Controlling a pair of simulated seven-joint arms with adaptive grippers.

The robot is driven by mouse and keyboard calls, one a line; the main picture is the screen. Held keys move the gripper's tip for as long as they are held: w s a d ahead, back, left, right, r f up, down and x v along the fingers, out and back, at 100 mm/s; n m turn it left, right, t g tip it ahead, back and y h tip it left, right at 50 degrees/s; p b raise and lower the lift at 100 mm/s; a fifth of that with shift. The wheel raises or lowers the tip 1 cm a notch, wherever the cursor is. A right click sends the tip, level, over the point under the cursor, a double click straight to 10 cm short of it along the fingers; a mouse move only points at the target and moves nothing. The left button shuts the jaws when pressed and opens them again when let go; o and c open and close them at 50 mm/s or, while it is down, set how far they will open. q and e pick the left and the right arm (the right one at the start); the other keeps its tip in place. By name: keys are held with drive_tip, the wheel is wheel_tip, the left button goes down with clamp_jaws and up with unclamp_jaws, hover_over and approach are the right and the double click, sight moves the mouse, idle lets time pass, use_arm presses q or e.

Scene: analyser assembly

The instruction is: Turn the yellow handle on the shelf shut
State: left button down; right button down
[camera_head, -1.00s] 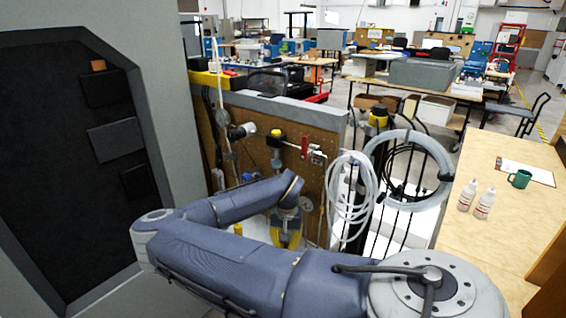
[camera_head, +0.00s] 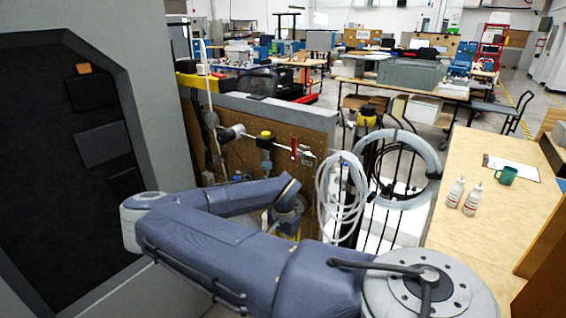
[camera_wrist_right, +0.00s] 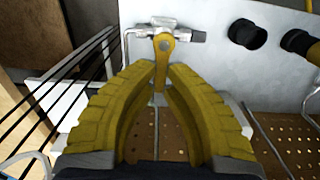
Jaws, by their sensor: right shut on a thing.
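The yellow handle (camera_wrist_right: 163,58) is a short flat lever on a metal valve (camera_wrist_right: 172,33) at the top middle of the right wrist view. It points down from the valve toward my gripper. The yellow fingers of my right gripper (camera_wrist_right: 161,76) close around its lower end, one on each side. In the head view my right arm reaches in from the lower right and hides most of the gripper. The handle cannot be made out there. My left gripper is in neither view.
A pegboard panel (camera_head: 229,110) carries pipes and a red handle (camera_head: 293,148). Coiled hoses (camera_head: 340,190) hang to its right. A dark-fronted grey cabinet (camera_head: 158,110) stands at the left. Bottles (camera_head: 455,192) and a green mug (camera_head: 506,175) stand on a wooden counter (camera_head: 475,235).

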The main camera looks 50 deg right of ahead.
drive_tip(key=shift+s+f, duration=0.1)
drive_tip(key=c, duration=1.4)
unclamp_jaws()
